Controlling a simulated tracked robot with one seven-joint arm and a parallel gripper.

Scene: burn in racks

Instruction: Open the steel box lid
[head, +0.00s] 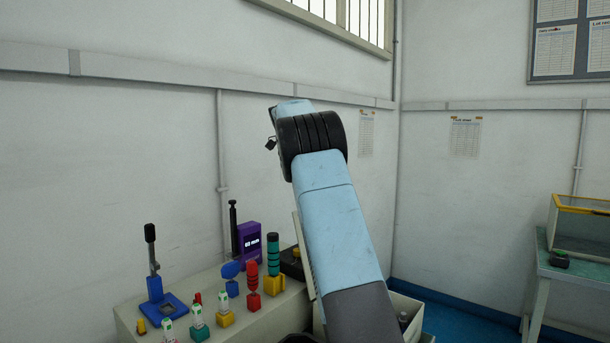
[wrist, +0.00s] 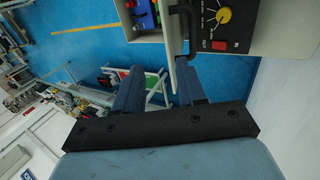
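A pale steel box (head: 408,303) stands open at the top, low behind the right side of my arm in the head view. A thin pale panel (head: 303,258), which looks like its raised lid, shows along the arm's left edge. In the wrist view the box (wrist: 121,16) holds small coloured things. The panel (wrist: 166,48) runs down from it between my fingers, with a dark handle (wrist: 186,30) on its right side. My gripper (wrist: 158,84) looks open, with one finger on each side of the panel. I cannot tell if either touches it. The head view hides my fingers.
A bench (head: 255,318) holds a blue lever press (head: 160,305), a purple display unit (head: 249,243) and several coloured tools. A black control box (wrist: 235,20) with a yellow knob is close to my right finger. A green table (head: 570,270) stands at the right.

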